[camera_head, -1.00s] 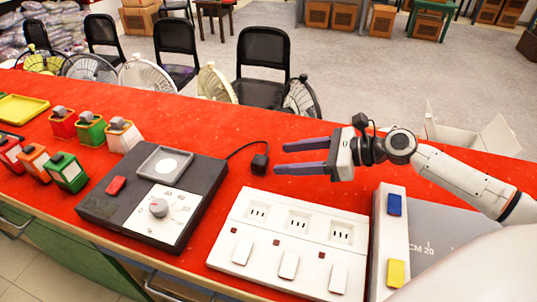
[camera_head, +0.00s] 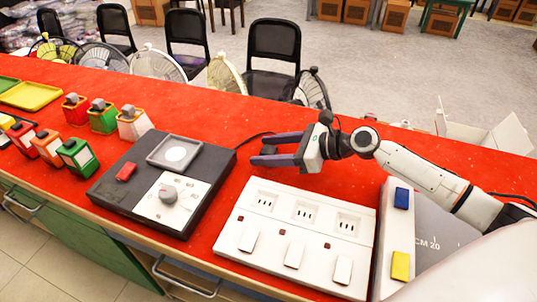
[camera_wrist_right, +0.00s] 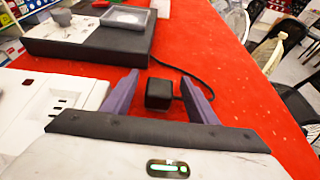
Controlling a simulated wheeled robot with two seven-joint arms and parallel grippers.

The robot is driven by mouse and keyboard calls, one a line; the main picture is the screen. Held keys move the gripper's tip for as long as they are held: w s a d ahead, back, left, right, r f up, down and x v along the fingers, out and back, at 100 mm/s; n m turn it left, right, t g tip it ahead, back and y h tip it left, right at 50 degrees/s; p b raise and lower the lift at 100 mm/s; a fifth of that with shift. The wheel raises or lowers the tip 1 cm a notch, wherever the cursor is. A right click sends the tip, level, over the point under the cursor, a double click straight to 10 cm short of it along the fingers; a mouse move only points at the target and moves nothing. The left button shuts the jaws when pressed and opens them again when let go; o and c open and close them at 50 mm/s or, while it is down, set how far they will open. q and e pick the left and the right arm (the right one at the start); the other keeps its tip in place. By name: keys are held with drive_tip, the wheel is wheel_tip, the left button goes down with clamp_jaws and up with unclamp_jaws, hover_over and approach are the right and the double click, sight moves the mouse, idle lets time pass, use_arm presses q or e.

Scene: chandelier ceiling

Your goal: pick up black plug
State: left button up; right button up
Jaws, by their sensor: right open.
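The black plug (camera_wrist_right: 159,94) is a small dark cube lying on the red tabletop. In the right wrist view it sits between the two purple fingers of my right gripper (camera_wrist_right: 160,78), with a visible gap on each side. In the head view my right gripper (camera_head: 257,150) reaches in from the right, fingers open and pointing left, low over the table. There the plug is mostly hidden between the fingers. A black cable runs from the plug to the black device (camera_head: 125,172). My left gripper is not in view.
A white three-socket panel (camera_head: 270,215) stands just in front of my right gripper. A grey box (camera_head: 440,228) with blue and yellow switches is at the right. Fans and chairs stand beyond the table's far edge. Red tabletop to the right of the plug is clear.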

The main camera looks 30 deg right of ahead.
drive_tip(key=c, duration=1.2)
